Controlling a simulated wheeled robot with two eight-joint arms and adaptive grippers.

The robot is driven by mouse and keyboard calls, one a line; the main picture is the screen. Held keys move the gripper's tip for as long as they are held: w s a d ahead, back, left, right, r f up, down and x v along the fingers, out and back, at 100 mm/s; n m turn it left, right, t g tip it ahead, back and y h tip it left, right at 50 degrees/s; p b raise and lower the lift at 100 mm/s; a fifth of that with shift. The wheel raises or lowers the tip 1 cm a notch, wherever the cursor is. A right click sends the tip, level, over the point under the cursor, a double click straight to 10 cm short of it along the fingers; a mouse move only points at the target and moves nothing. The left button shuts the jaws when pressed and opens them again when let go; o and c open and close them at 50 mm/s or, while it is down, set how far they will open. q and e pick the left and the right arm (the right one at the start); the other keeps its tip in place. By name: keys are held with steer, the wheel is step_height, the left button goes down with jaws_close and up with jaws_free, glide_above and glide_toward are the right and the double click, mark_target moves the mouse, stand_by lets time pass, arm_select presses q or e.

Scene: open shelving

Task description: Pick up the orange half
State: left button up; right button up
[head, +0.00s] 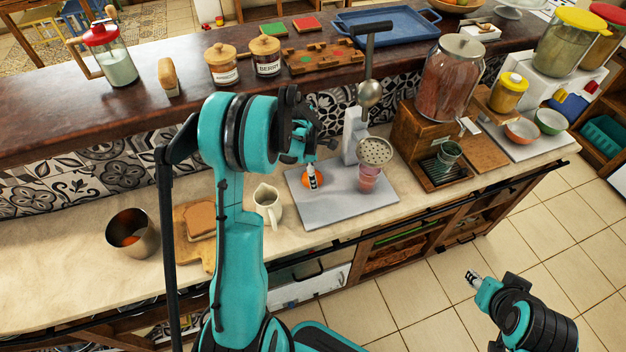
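The orange half (306,181) sits on the grey slab (338,207) of the juice press on the counter. My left gripper (312,180) points down at the orange half and covers part of it. Whether its fingers are closed on the fruit cannot be made out. My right gripper (471,276) is low at the right, over the tiled floor and away from the counter. Its fingers are too small to judge.
The press column (355,135) with its lever stands right behind the slab, and a strainer (375,152) sits above a pink glass (369,180). A white pitcher (268,205), a bread board (190,219) and a metal cup (130,233) stand left. A wooden dispenser base (425,130) stands right.

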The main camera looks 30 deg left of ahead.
arm_select(q)
steer(key=shift+f, duration=0.35)
steer(key=shift+r, duration=0.1)
steer(key=c, duration=1.3)
steer(key=shift+r, duration=0.1)
